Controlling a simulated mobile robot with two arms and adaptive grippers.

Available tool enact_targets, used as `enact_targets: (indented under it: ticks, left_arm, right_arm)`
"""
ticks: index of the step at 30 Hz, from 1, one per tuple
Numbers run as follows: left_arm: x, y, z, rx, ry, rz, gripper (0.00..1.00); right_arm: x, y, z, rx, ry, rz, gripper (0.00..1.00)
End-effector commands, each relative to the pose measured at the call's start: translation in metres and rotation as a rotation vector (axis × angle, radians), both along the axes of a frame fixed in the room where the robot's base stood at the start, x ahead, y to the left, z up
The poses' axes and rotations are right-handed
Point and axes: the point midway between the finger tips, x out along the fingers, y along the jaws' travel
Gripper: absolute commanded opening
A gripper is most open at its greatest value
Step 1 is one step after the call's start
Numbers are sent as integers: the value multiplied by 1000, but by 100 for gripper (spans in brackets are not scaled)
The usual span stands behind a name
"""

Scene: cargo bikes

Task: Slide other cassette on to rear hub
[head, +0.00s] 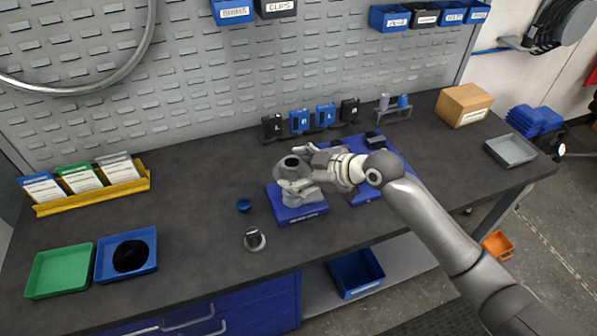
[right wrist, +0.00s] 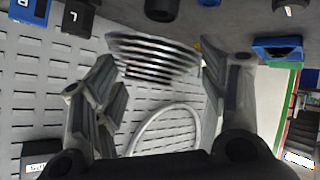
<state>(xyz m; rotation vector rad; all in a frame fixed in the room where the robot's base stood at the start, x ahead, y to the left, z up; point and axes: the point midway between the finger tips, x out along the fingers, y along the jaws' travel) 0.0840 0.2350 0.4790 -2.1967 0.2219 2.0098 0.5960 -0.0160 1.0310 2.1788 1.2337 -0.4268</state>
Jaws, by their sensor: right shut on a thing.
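My right gripper (head: 294,167) is shut on a grey, stepped cassette (head: 282,169), with a finger on either side. In the right wrist view the cassette (right wrist: 155,58) shows as a stack of toothed rings between the fingertips. It is over a blue stand (head: 302,212) on the bench. A dark round end shows in the middle of the cassette. The rear hub is mostly hidden by the cassette and my fingers, so I cannot tell how far the two overlap. My left gripper is out of view.
Another blue stand (head: 393,151) lies under my arm. Green (head: 60,271) and blue (head: 148,243) trays are at left.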

Motion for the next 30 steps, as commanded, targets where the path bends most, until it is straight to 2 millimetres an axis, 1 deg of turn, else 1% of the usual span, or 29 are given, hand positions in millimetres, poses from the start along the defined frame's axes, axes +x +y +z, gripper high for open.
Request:
enact_targets:
  ticks: [5,15,21,30]
  left_arm:
    - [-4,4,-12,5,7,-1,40]
    - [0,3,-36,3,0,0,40]
    - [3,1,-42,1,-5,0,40]
    - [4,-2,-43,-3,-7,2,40]
  right_arm:
    - [0,0,-12,2,-2,-1,2]
    - [0,0,-40,1,-2,-1,2]
    - [0,0,-51,0,-2,-1,2]
    - [0,0,-53,0,-3,-1,2]
